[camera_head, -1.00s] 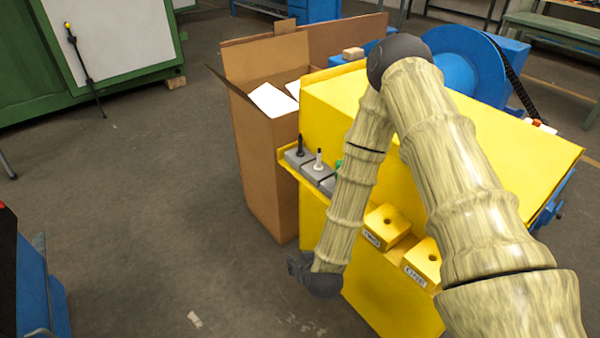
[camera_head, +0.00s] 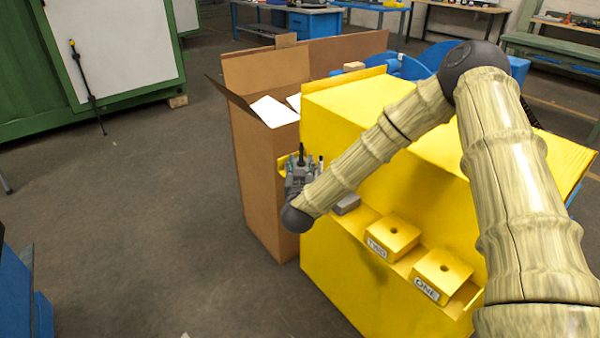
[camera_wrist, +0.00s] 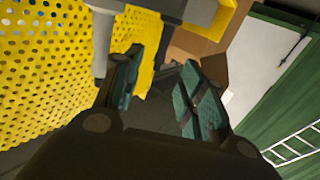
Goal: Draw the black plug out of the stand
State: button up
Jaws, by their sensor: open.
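The black plug (camera_head: 301,148) stands upright at the far left end of the yellow fixture's ledge, its top showing above my gripper. My gripper (camera_head: 299,170) is at this plug, with the fingers pointing away from the head camera, and hides the plug's lower part and its grey stand. In the wrist view the picture is turned over: the open fingers (camera_wrist: 162,64) have a dark tapered shape, apparently the black plug (camera_wrist: 160,50), between them. I cannot tell whether either finger touches it. The grey stand (camera_wrist: 202,10) shows at the top.
A white plug (camera_head: 320,163) stands close to the right of the black one; it hangs beside the left finger in the wrist view (camera_wrist: 101,45). Yellow blocks (camera_head: 392,236) with holes sit along the ledge. An open cardboard box (camera_head: 262,185) stands close on the left.

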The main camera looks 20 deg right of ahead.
aim_at(301, 151)
jog(key=shift+x, duration=3.9)
grip_shut()
